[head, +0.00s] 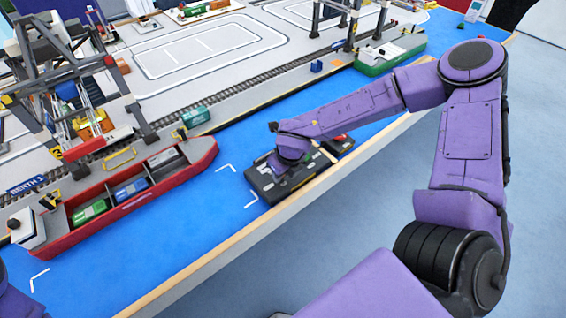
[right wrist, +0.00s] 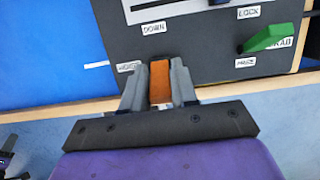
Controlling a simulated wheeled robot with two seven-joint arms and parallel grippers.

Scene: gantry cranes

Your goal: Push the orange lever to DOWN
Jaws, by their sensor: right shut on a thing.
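The orange lever (right wrist: 160,82) is in the right wrist view, on a dark control box (right wrist: 190,45). My right gripper (right wrist: 159,85) is shut on it, with one grey finger on each side. A DOWN label (right wrist: 154,28) is printed on the box above the lever in that view, and another label is partly covered by the left finger. In the head view the box (head: 262,187) sits at the table's front edge, and my right wrist hides the lever. My left gripper is not in view; only a bit of purple arm shows at the lower left.
A green lever (right wrist: 268,38) stands on the same box, right of the orange one, near a LOCK label (right wrist: 248,12). A red ship (head: 190,160) with containers lies left of the box on the blue surface (head: 190,230). A crane (head: 80,90) stands behind it.

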